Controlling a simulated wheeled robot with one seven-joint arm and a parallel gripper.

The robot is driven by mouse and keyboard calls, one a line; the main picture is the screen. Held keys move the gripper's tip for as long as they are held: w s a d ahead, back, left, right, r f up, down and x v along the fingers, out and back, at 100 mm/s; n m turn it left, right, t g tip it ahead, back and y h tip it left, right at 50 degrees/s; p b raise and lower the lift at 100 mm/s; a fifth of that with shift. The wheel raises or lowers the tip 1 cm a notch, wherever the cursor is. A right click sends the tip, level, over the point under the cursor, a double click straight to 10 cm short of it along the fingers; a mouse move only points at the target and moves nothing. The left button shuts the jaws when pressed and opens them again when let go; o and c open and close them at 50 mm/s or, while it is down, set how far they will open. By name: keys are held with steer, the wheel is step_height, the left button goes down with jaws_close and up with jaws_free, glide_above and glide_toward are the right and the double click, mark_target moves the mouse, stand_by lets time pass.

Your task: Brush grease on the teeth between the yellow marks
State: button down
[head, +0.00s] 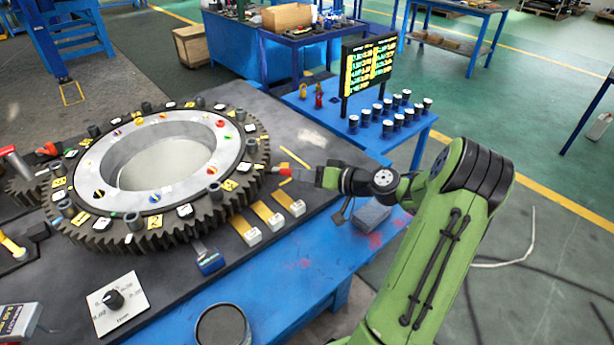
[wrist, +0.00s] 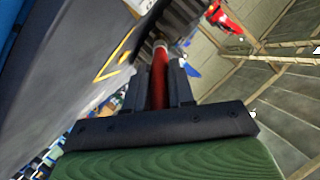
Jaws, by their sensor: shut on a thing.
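The large dark toothed gear ring (head: 97,238) lies flat on the bench. Its teeth also show at the top of the wrist view (wrist: 182,18). My gripper (head: 312,176) is at the ring's right side, low over the bench. In the wrist view its jaws (wrist: 160,88) are shut on a red-handled tool (wrist: 160,70), which seems to be the brush. The tool points toward the teeth; its tip is hard to make out, and I cannot tell whether it touches them. A yellow mark (wrist: 117,55) shows on the dark bench top beside the teeth.
Yellow strips with white blocks (head: 252,236) and a blue-ended tool (head: 210,262) lie in front of the ring. A round tin (head: 222,325) stands at the front edge. A blue side table (head: 350,131) holds several dark cans and a display board (head: 368,72).

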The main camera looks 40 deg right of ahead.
steer(key=shift+w+d+r+p, duration=0.15)
steer(key=shift+w+d+p, duration=0.4)
steer(key=shift+w+d, duration=0.95)
steer(key=shift+w+d+r+p, duration=0.1)
steer(key=shift+w+d+p, duration=0.45)
steer(key=shift+w+d, duration=0.9)
steer(key=shift+w+d+f, duration=0.1)
steer(key=shift+w+d, duration=0.2)
steer(key=shift+w, duration=0.35)
steer(key=shift+w+d+f, duration=0.1)
steer(key=shift+w+d, duration=0.15)
steer(key=shift+w, duration=0.35)
steer(key=shift+s+a, duration=0.1)
steer(key=shift+s, duration=0.2)
steer(key=shift+s+a+f+b, duration=0.1)
steer(key=shift+s+a+b, duration=0.5)
steer(key=shift+s, duration=0.3)
steer(key=shift+s+a+r+b, duration=0.1)
steer(key=shift+s+a+b, duration=0.45)
steer(key=shift+s, duration=0.4)
steer(key=shift+s+a+f+b, duration=0.1)
steer(key=shift+s+a+b, duration=0.5)
steer(key=shift+s, duration=0.3)
steer(key=shift+s+a+b, duration=0.5)
steer(key=shift+s+a, duration=0.2)
steer(key=shift+s, duration=0.15)
steer(key=shift+s+a+b, duration=0.5)
steer(key=shift+s+a, duration=0.15)
steer(key=shift+s, duration=0.2)
